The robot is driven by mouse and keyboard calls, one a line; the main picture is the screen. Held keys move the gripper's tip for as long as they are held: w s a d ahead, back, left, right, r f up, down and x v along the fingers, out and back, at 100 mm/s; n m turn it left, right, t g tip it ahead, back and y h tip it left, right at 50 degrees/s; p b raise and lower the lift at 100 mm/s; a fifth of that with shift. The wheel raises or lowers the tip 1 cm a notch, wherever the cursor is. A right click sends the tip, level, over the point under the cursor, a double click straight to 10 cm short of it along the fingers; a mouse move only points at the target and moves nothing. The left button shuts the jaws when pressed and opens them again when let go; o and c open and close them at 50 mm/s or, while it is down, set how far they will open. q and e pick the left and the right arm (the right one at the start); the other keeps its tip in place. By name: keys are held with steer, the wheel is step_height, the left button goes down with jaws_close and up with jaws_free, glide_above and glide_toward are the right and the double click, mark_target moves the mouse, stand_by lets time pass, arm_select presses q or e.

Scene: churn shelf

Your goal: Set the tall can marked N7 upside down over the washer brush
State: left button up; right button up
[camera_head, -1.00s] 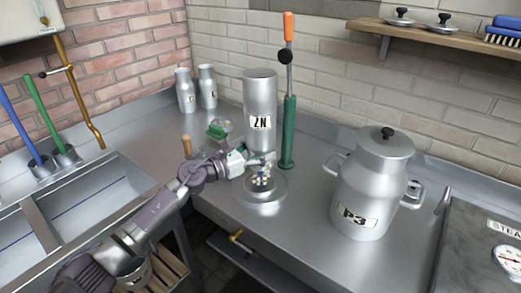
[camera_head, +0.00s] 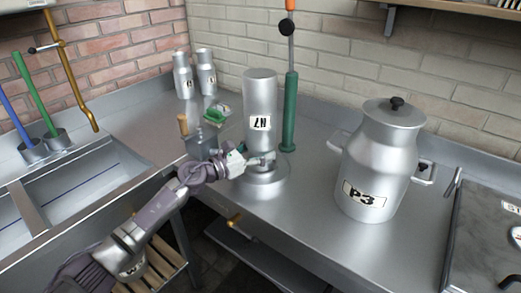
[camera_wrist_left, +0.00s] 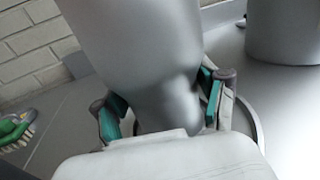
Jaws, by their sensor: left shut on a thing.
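The tall metal can marked N7 (camera_head: 260,98) is upside down, its label inverted, and stands about upright above the washer base (camera_head: 281,183). My left gripper (camera_head: 258,160) is shut around its narrow neck, low on the can. In the left wrist view the can (camera_wrist_left: 140,45) fills the middle, with a finger of the gripper (camera_wrist_left: 163,108) on each side of the neck. The washer brush is hidden by the can and gripper. I cannot tell whether the can's mouth touches the base. My right gripper is not in view.
A green pump handle (camera_head: 290,110) stands close behind the can. A large lidded can P3 (camera_head: 380,160) is to the right. A green brush (camera_head: 214,116) and two small cans (camera_head: 184,78) (camera_head: 206,75) are behind left. The sink (camera_head: 75,185) lies left.

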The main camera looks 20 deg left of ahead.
arm_select(q)
steer(key=shift+f+b, duration=0.15)
steer(key=shift+b, duration=0.15)
steer(key=o, duration=1.3)
steer(key=shift+o, duration=0.2)
steer(key=shift+f, duration=0.15)
